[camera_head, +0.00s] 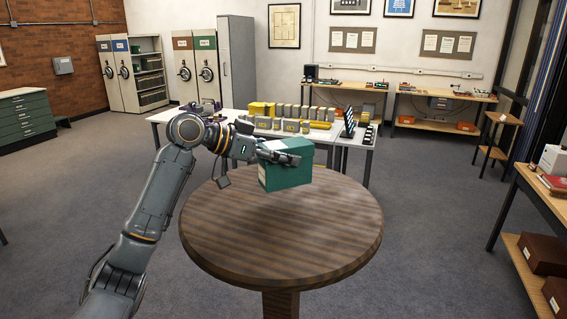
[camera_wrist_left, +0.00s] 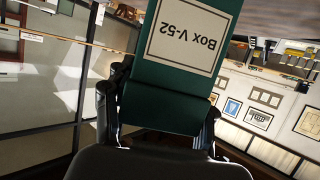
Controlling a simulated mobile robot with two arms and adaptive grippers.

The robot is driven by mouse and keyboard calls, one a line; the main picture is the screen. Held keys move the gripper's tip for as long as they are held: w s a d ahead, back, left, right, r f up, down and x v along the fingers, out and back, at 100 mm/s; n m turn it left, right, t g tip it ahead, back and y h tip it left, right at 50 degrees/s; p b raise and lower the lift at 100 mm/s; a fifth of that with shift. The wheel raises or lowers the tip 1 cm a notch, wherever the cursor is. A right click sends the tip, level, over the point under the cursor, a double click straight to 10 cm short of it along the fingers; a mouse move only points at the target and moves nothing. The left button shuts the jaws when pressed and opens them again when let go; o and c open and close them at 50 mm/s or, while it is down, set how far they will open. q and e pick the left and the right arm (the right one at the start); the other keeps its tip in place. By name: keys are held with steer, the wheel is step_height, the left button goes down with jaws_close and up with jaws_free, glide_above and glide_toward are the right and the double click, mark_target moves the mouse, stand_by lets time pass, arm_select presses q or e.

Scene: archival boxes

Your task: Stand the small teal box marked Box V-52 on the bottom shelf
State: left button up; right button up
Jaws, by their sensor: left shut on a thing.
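The teal box (camera_head: 287,173) is in my left gripper (camera_head: 290,158) over the far part of the round table. The fingers are shut across its upper part. I cannot tell whether its underside touches the tabletop. In the left wrist view, the box (camera_wrist_left: 165,108) lies between the two fingers of the gripper (camera_wrist_left: 160,125). Its pale label reads Box V-52 and appears upside down. At the right, a wooden bench has a low bottom shelf (camera_head: 520,243) with brown boxes (camera_head: 543,254) on it. My right gripper is not in view.
The round wooden table (camera_head: 280,240) is otherwise bare. Behind it, a white table (camera_head: 357,153) carries several yellow and grey boxes. Open carpet lies between round table and bench.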

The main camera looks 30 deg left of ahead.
mark_target(283, 169)
arm_select(q)
steer(key=shift+w+f, duration=0.15)
steer(key=shift+w, duration=0.05)
steer(key=f+p, duration=0.2)
steer(key=shift+w+f, duration=0.35)
steer(key=shift+f, duration=0.05)
steer(key=shift+a+f, duration=0.15)
steer(key=shift+f, duration=0.4)
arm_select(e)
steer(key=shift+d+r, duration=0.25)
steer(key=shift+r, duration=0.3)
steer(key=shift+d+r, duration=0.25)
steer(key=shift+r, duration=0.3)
arm_select(q)
steer(key=o, duration=1.1)
steer(key=shift+f, duration=0.15)
steer(key=shift+c, duration=0.2)
steer(key=o, duration=0.4)
steer(key=shift+s, duration=0.1)
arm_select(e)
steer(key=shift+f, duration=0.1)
